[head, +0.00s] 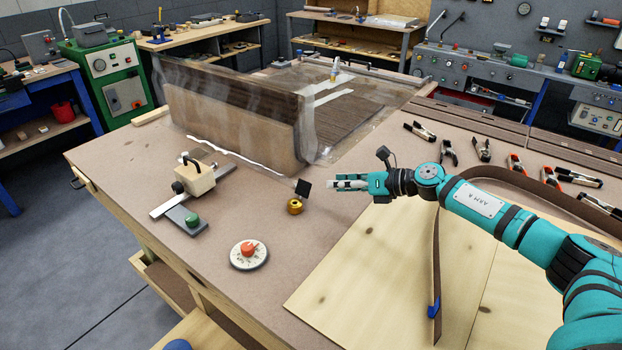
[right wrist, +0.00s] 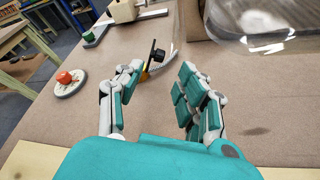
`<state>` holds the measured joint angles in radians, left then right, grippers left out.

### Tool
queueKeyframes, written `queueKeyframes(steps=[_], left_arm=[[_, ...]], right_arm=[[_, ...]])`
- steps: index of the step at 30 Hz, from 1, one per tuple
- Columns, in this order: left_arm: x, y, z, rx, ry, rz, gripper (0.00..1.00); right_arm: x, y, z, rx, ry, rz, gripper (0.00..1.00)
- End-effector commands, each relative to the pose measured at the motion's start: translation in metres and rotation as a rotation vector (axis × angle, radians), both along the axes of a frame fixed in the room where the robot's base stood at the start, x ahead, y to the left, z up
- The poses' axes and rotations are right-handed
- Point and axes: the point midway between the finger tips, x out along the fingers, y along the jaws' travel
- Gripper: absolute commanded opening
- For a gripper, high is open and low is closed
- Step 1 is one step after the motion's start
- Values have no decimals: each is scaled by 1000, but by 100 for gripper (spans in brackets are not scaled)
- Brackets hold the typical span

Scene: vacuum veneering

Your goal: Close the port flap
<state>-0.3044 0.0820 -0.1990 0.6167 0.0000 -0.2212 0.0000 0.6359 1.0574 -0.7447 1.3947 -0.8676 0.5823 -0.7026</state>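The port is a small brass fitting (head: 295,206) on the bench top. Its flap is a black square plate (head: 304,187) that stands raised and tilted above the brass, not lying flat on it. In the right wrist view the black flap (right wrist: 156,55) shows beyond the fingertips, with the brass mostly hidden behind a finger. My right gripper (head: 338,184) is just right of the flap, low over the bench and apart from it. Its fingers (right wrist: 160,75) are spread with nothing between them. My left gripper is not in view.
A round dial with a red knob (head: 248,254) lies front left of the port. A wooden block clamp (head: 194,178) stands to the left. A clear vacuum bag over a panel (head: 235,115) lies behind. Pale veneer sheets (head: 390,270) cover the front right, and several clamps (head: 448,152) lie at the right.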

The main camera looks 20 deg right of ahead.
Motion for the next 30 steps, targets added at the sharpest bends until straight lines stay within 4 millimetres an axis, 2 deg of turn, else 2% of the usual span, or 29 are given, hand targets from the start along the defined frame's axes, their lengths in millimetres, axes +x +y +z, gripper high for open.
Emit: queueKeyframes(steps=[6, 12, 25, 26, 30], left_arm=[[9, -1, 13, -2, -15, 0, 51], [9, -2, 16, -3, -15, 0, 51], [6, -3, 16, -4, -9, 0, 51], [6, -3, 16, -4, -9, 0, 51], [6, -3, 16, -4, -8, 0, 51]], right_arm=[[34, 31, -14, 5, 0, 0, 38], [55, 48, -25, 3, 0, -1, 38], [62, 55, -30, 0, 0, 0, 38], [62, 55, -30, 0, 0, 0, 37], [62, 55, -30, 0, 0, 0, 18]])
